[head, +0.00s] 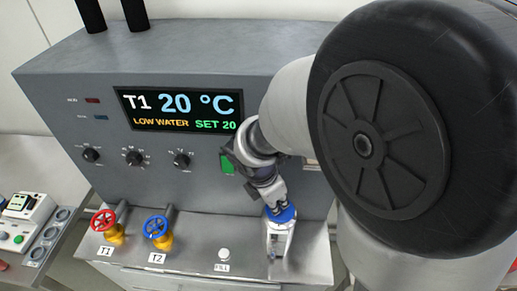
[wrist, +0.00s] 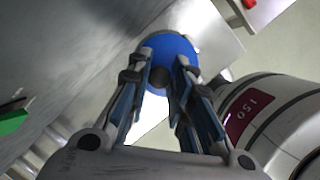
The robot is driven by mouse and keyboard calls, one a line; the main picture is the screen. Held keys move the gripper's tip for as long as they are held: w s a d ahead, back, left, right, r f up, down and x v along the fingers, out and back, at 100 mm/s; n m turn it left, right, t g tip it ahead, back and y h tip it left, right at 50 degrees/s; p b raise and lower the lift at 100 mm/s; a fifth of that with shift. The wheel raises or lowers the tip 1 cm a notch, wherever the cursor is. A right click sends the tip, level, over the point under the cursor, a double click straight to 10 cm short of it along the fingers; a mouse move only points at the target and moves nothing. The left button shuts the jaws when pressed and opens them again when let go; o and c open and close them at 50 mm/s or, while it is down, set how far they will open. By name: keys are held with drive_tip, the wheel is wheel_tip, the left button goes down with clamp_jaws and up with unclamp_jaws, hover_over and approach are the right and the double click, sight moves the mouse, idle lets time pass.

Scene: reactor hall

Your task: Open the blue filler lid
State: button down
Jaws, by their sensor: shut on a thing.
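The blue filler lid (head: 284,216) is a round blue cap on a pale fitting (head: 279,242) at the right of the panel's front ledge. It also shows in the wrist view (wrist: 172,44) as a blue disc with a dark round knob (wrist: 160,77) in its middle. My gripper (head: 273,204) comes down on the lid from above. In the wrist view my gripper (wrist: 162,68) has its two fingers on either side of the knob, shut on it. The lid appears seated on the fitting, but its underside is hidden.
The grey control panel (head: 60,85) rises behind, with a display (head: 180,108) reading T1 20 °C and LOW WATER. A cylinder marked 150 (wrist: 262,112) is close on the right.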

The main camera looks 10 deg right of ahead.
drive_tip(key=shift+r, duration=0.1)
drive_tip(key=c, duration=1.4)
unclamp_jaws()
drive_tip(key=v, duration=1.2)
drive_tip(key=shift+s+d+r, duration=0.1)
drive_tip(key=shift+d, duration=0.15)
